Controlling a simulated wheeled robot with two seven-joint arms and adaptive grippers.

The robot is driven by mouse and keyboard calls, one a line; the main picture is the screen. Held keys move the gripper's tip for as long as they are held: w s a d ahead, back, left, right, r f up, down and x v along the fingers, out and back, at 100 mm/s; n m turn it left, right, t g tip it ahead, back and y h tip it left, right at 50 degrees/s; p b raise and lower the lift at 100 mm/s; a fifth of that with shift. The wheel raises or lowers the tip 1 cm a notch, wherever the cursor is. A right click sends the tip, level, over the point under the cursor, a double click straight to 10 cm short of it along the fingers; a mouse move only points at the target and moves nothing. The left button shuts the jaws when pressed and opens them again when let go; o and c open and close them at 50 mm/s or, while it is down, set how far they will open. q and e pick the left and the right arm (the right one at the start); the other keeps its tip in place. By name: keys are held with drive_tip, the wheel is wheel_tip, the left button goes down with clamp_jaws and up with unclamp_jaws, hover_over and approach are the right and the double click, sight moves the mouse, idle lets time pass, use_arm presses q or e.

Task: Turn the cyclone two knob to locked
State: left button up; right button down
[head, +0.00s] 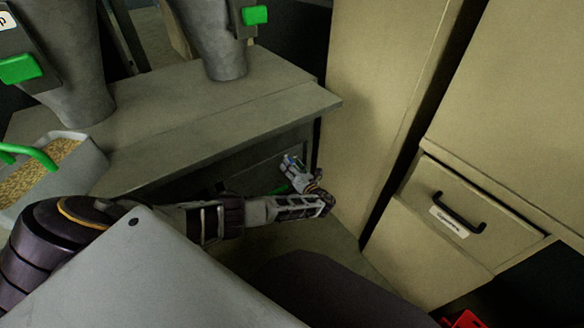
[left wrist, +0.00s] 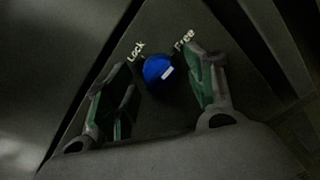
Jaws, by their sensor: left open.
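A round blue knob (left wrist: 157,69) with a short white mark sits on a dark panel in the left wrist view. The word "Lock" is printed to its upper left and "Free" to its upper right. The white mark is on the knob's lower right part; I cannot tell which word the knob is set to. My left gripper (left wrist: 160,62) is open, with one finger on each side of the knob and gaps showing between. In the head view my left gripper (head: 296,174) is by the cabinet's front, low and near its right end. My right gripper is not in view.
The grey cabinet (head: 220,112) carries grey machine bodies with green parts. A tray of grain (head: 45,172) with a green handle stands at left.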

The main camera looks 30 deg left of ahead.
use_arm(q)
drive_tip(key=shift+c, duration=0.5)
clamp_jaws()
